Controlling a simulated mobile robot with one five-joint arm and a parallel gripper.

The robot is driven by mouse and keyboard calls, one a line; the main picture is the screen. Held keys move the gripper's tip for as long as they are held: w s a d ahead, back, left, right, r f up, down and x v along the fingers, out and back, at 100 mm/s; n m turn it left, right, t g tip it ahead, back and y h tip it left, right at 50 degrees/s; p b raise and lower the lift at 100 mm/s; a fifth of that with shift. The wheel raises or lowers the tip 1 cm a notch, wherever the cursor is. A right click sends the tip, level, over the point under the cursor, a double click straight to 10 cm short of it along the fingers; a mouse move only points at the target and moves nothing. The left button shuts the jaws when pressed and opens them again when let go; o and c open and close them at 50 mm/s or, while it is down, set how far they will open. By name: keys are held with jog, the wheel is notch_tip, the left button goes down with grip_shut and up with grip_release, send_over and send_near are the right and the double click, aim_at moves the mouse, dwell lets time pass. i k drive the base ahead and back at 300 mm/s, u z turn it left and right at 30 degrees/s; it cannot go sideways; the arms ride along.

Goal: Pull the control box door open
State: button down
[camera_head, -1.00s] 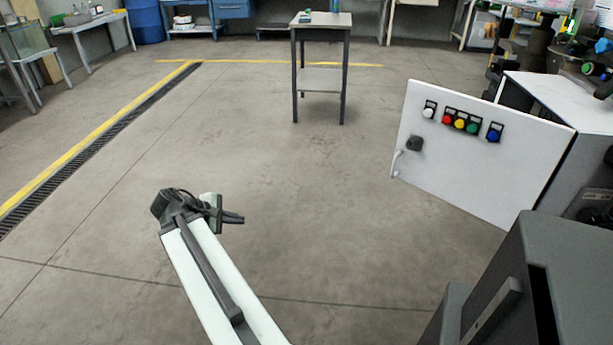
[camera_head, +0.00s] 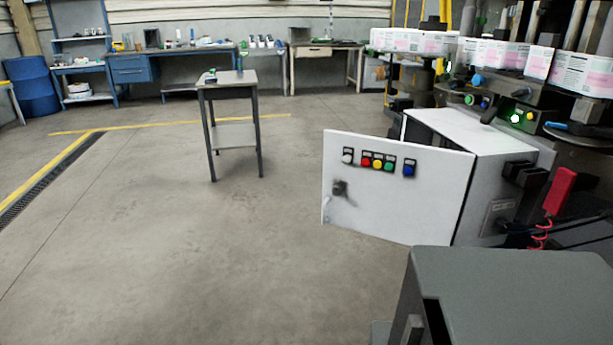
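The control box (camera_head: 470,128) is a white cabinet at the right of the head view. Its white door (camera_head: 400,205) stands swung open, its front facing me. The door carries a row of coloured buttons (camera_head: 377,163), a dark round knob or lock (camera_head: 340,188) and a pale handle (camera_head: 327,207) near its left edge. The inside of the box is hidden behind the door. My gripper is out of the picture.
A small table (camera_head: 228,84) stands on open floor left of the door. Labelling machinery with label reels (camera_head: 500,54) is behind the box. A red handset (camera_head: 560,190) hangs at its right. Workbenches (camera_head: 135,68) line the back wall.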

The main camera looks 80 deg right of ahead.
aim_at(423, 207)
jog(key=z, duration=0.25)
jog(key=i, duration=0.75)
jog(key=z, duration=0.45)
jog(key=k, duration=0.6)
jog(key=z, duration=0.25)
jog(key=i, duration=0.6)
jog(key=u, duration=0.1)
